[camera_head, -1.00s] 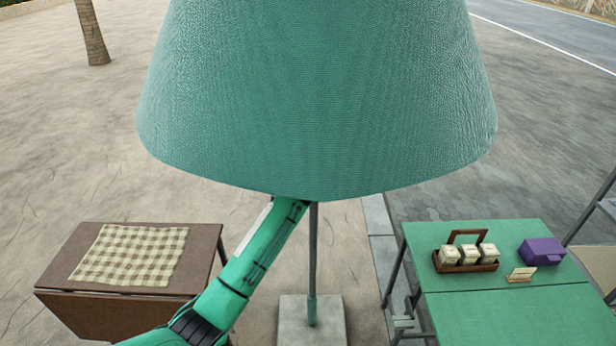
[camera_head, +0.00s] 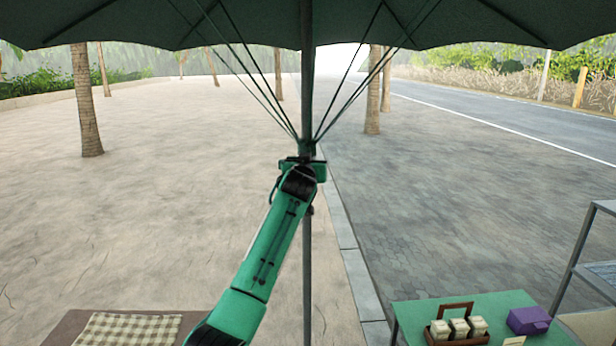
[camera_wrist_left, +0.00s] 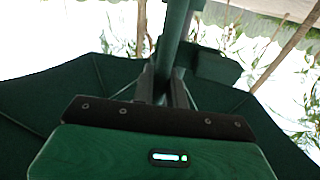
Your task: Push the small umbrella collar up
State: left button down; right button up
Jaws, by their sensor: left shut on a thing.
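The green umbrella canopy (camera_head: 450,25) is spread across the top of the head view, its underside showing. Its thin struts (camera_head: 262,90) run down to the small collar (camera_head: 307,147) on the upright pole (camera_head: 307,250). My left gripper (camera_head: 304,168) is at the collar, just under where the struts meet, and is shut on it. In the left wrist view the left gripper's fingers (camera_wrist_left: 163,88) close around the pole area (camera_wrist_left: 176,35), with the dark canopy (camera_wrist_left: 55,105) behind. The fingers partly hide the collar. My right gripper is not in view.
A brown table with a checked cloth (camera_head: 128,330) is at the lower left. A green table (camera_head: 405,318) at the lower right holds a caddy of small jars and a purple box (camera_head: 528,320). A metal shelf (camera_head: 600,270) stands at the right. Open paving surrounds the pole.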

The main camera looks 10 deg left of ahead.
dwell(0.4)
pick_arm(q)
jog(key=c, duration=1.5)
grip_release()
jog(key=shift+s, duration=0.1)
jog(key=s+b, duration=0.2)
jog(key=s, duration=0.2)
jog(key=s+b, duration=0.2)
jog(key=s, duration=0.3)
jog(key=s+d+b, duration=0.1)
jog(key=s+b, duration=0.1)
jog(key=s, duration=0.2)
jog(key=shift+s, duration=0.3)
